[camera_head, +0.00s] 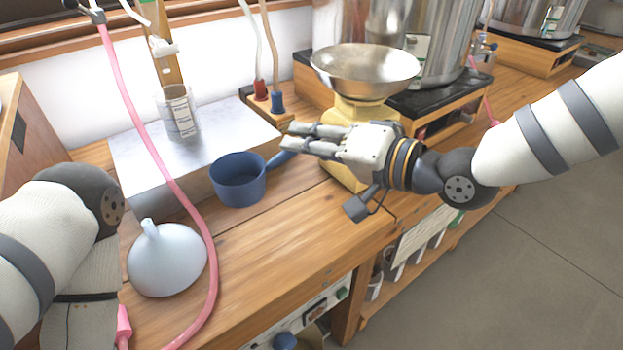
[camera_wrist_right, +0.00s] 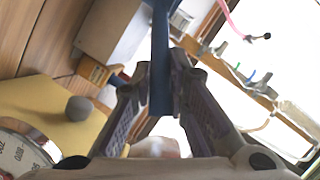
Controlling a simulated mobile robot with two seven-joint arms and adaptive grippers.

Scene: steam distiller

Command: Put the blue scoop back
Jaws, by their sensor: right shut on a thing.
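The blue scoop (camera_head: 238,182) is in front of the grey metal box in the head view, its bowl opening facing up and its handle pointing right. My right gripper (camera_head: 287,138) is shut on the handle end, coming from the right. In the right wrist view the blue handle (camera_wrist_right: 160,65) runs between the two fingers of the gripper (camera_wrist_right: 162,85). The scoop's bowl is out of that view. I cannot tell whether the bowl touches the bench. My left arm shows at the left edge, but its gripper is not in view.
A grey metal box (camera_head: 150,155) carries a clear cylinder (camera_head: 178,115). A yellow scale with a steel bowl (camera_head: 364,68) stands behind my right gripper. A white funnel (camera_head: 167,262) and a pink hose (camera_head: 192,207) lie at the left. The front bench (camera_head: 290,240) is clear.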

